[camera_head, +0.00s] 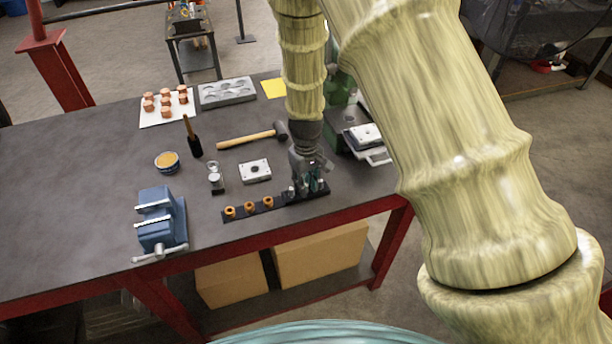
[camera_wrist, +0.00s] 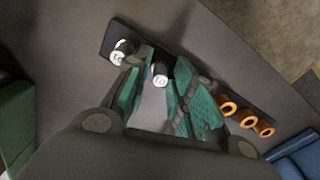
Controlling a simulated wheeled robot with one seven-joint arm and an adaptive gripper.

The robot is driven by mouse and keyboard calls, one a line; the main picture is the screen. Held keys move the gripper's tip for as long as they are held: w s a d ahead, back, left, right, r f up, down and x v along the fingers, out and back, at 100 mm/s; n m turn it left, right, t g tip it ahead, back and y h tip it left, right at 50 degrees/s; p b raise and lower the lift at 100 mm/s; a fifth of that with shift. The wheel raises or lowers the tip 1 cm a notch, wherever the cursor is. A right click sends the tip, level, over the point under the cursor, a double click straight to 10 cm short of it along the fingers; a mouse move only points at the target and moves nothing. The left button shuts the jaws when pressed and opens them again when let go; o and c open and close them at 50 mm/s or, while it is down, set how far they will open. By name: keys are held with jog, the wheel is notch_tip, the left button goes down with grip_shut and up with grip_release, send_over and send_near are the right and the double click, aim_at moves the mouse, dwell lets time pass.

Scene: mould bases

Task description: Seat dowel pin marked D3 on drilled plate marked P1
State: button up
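My gripper (camera_head: 308,186) is at the right end of a dark strip rack (camera_head: 281,203) near the table's front edge. In the wrist view my gripper (camera_wrist: 163,78) is open, its teal-padded fingers on either side of a silver pin (camera_wrist: 160,73) in the rack. A second silver pin (camera_wrist: 122,50) stands in the rack outside the fingers. The marks on the pins are too small to read, so I cannot tell which is D3. A light drilled plate (camera_head: 255,170) with a dark centre lies behind the rack; its mark is not legible. Another light plate (camera_head: 366,136) is at the right.
Several orange bushings (camera_head: 249,205) stand in the rack's left part. A blue vise (camera_head: 160,220) is at the front left. A hammer (camera_head: 250,137), a brush (camera_head: 193,138), a tin (camera_head: 167,161) and a small silver-and-black item (camera_head: 215,178) lie around the plate. The left tabletop (camera_head: 80,205) is clear.

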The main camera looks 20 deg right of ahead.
jog(key=shift+f, duration=0.2)
grip_shut()
jog(key=shift+r, duration=0.2)
jog(key=shift+r+p, duration=0.7)
jog(key=shift+r, duration=0.05)
jog(key=shift+r, duration=0.2)
